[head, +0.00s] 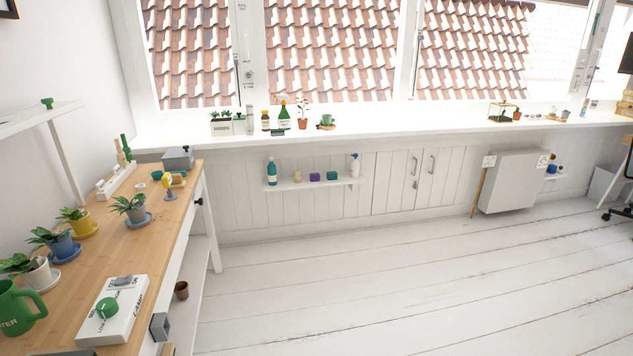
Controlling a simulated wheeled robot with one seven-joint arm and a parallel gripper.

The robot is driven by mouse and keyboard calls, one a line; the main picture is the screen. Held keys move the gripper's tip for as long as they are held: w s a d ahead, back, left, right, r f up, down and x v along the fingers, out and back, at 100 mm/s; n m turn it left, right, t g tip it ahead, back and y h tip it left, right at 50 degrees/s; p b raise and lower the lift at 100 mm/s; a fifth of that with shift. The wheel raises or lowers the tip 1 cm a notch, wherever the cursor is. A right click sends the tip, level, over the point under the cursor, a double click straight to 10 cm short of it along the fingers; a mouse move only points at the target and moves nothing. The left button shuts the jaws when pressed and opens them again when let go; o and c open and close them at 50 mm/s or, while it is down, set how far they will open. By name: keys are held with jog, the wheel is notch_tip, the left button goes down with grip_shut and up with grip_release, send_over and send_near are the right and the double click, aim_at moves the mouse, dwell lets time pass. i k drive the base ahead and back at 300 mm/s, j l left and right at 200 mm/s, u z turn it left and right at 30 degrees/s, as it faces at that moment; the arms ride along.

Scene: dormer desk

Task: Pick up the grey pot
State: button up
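Other potted plants stand along the desk's left side: a yellow pot (80,227) on a yellow saucer, a blue-grey pot (62,245) on a blue saucer, and a whitish pot (38,273) nearest. My gripper does not show in the head view.
A green watering can (18,312) and a white box (112,312) with a green round thing on it are at the desk's near end. A grey case (178,158) stands at the far end. The white floor (400,280) at right is clear.

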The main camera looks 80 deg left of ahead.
aim_at(135, 210)
jog(key=i+u, duration=0.1)
jog(key=u, duration=3.3)
jog(key=z, duration=0.7)
jog(key=i+z, duration=0.3)
jog(key=i, duration=1.8)
jog(key=i+u, duration=0.2)
jog(key=u, duration=0.2)
jog(key=i+l+u, duration=0.1)
jog(key=u, duration=0.3)
jog(key=i+u, duration=0.1)
jog(key=u, duration=0.7)
